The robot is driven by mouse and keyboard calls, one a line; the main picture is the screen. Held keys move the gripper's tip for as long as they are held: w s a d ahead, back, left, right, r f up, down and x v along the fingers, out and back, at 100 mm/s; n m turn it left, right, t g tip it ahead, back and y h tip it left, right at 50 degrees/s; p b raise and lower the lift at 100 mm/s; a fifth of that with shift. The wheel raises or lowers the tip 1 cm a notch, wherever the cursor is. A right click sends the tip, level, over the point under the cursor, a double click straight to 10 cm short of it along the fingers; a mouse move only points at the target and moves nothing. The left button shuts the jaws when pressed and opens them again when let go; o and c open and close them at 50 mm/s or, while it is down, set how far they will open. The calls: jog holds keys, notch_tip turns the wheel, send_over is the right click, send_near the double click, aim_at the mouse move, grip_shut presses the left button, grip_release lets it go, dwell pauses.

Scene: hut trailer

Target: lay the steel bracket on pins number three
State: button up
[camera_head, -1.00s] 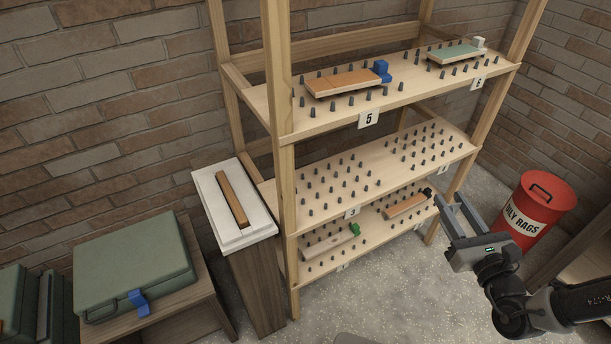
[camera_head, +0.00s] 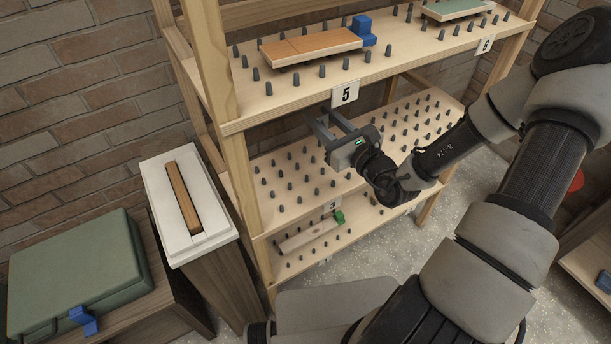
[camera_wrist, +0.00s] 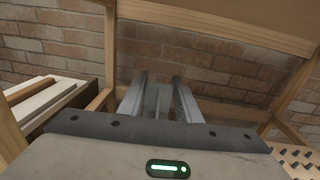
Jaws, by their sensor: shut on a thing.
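My gripper (camera_head: 336,128) is in front of the middle shelf (camera_head: 262,226), below the top shelf's front edge and label 5. Its two fingers point toward the shelf. In the wrist view my gripper (camera_wrist: 158,98) shows two grey fingers with a thin grey piece, the steel bracket (camera_wrist: 157,100), between them; its full shape is hard to make out. The number three pins (camera_head: 290,185) stand in rows on the left of the middle shelf, behind label 3 (camera_head: 333,206). They carry nothing that I can see, and my gripper is above and behind part of them in the picture.
The top shelf holds an orange-brown board with a blue block (camera_head: 318,45) and a green board (camera_head: 455,8). A pale board with a green block (camera_head: 310,236) lies on the bottom shelf. A wooden upright (camera_head: 213,70), a white-topped stand (camera_head: 160,190) and a green case (camera_head: 75,260) are left.

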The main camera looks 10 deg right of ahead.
jog(key=shift+m+h, duration=0.4)
jog(key=w+a+f+b, duration=0.1)
jog(key=w+f+b, duration=0.1)
jog(key=f+b, duration=0.2)
jog(key=w+a+f+b, duration=0.1)
jog(key=w+f+b, duration=0.1)
jog(key=f+b, duration=0.2)
jog(key=w+a+f+b, duration=0.1)
jog(key=w+f+b, duration=0.1)
jog(key=f+b, duration=0.2)
notch_tip(320, 180, down, 3)
jog(key=shift+f, duration=0.2)
jog(key=shift+f, duration=0.1)
jog(key=o, duration=1.2)
